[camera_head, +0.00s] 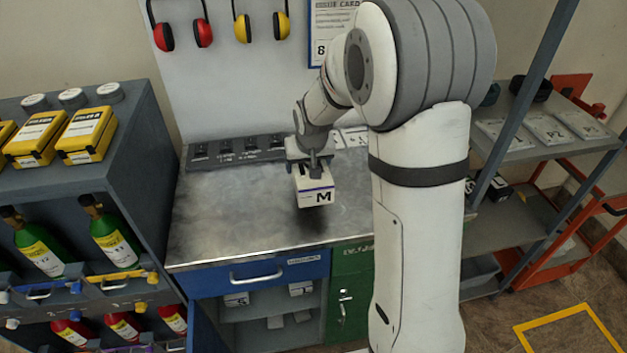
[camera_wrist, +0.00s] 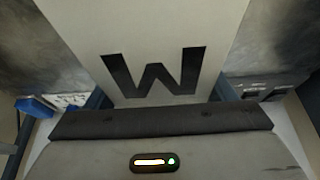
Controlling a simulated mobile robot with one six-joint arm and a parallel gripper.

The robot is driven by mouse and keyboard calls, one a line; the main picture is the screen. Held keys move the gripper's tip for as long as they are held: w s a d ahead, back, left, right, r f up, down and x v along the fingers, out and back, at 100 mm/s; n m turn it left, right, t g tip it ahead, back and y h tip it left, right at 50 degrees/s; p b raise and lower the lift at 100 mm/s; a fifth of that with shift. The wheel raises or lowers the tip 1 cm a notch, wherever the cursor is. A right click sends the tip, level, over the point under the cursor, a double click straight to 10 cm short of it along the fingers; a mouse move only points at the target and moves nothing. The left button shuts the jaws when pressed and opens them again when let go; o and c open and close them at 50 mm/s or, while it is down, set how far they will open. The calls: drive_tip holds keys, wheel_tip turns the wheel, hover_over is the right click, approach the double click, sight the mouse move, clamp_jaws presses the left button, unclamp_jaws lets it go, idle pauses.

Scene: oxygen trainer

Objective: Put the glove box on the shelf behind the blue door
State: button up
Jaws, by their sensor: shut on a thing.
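The glove box, white with a black M (camera_head: 318,197), is in my gripper (camera_head: 312,168) over the metal bench top (camera_head: 225,215). My gripper is shut on it from above. Below the blue drawer (camera_head: 225,283), the cupboard is open, with a shelf (camera_head: 262,309) inside. Small white boxes stand on the shelf and lower down. A blue door (camera_head: 203,330) stands swung open at the cupboard's left, partly cut off by the frame.
A green drawer and locked green door (camera_head: 345,305) are right of the cupboard. A grey rack (camera_head: 135,150) with bottles and yellow cases stands left. A grey shelf unit (camera_head: 545,150) and red cart (camera_head: 585,215) stand right. My arm hides part of the bench's right side.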

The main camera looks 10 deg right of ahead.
wheel_tip(320, 180, down, 6)
drive_tip(key=shift+f+p, duration=0.25)
drive_tip(key=shift+p, duration=0.1)
drive_tip(key=shift+f, duration=0.1)
drive_tip(key=o, duration=0.8)
drive_tip(key=shift+f, duration=0.15)
drive_tip(key=o, duration=0.4)
drive_tip(key=shift+o, duration=0.2)
